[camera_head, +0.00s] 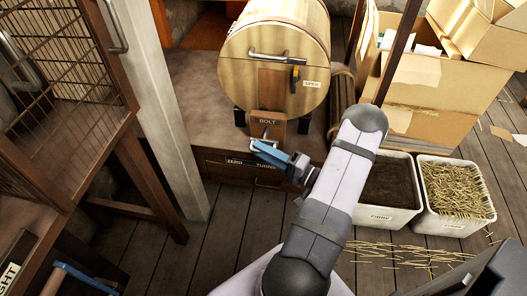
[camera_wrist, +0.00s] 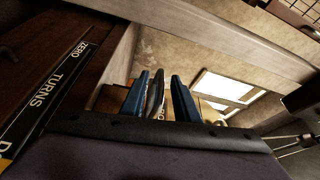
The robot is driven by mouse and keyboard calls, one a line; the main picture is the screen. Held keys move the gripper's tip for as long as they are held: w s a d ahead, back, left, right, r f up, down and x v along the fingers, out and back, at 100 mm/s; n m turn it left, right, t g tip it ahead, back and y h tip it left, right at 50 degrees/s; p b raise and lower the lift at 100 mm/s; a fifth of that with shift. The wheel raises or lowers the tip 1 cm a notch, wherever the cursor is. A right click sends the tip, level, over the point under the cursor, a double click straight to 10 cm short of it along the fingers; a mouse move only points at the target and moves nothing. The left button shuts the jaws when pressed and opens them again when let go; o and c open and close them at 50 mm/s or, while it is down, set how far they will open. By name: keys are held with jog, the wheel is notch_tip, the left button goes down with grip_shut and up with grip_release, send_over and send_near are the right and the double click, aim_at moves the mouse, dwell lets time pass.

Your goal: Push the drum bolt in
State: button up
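The drum (camera_head: 275,62) is a wooden barrel lying on its side, its round end facing me. A small wooden block marked BOLT (camera_head: 267,118) sits below that end, with a bit of bright metal, seemingly the bolt (camera_head: 263,134), at its front. My gripper (camera_head: 257,148) has blue fingers and reaches up-left to just below the block. In the wrist view my gripper (camera_wrist: 161,76) has its fingers apart. A narrow dark piece (camera_wrist: 155,96) shows between them, nearer the left finger. I cannot tell whether they touch the bolt.
A metal handle (camera_head: 272,55) and an OPEN tag (camera_head: 311,84) are on the drum end. A ZERO TURNS plate (camera_head: 250,163) is on the bench front below. Two bins (camera_head: 388,192) (camera_head: 452,192) stand right; a wire-fronted cabinet (camera_head: 62,75) stands left.

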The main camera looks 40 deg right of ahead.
aim_at(266, 142)
grip_shut()
jog(key=shift+w+d+f+b, duration=0.15)
jog(key=shift+w+d+b, duration=0.65)
jog(key=shift+w+d, duration=0.45)
jog(key=shift+w+d+r, duration=0.25)
jog(key=shift+d, duration=0.05)
grip_release()
jog(key=shift+f, duration=0.1)
jog(key=v, duration=0.7)
jog(key=shift+s+p, duration=0.2)
jog(key=shift+p, duration=0.15)
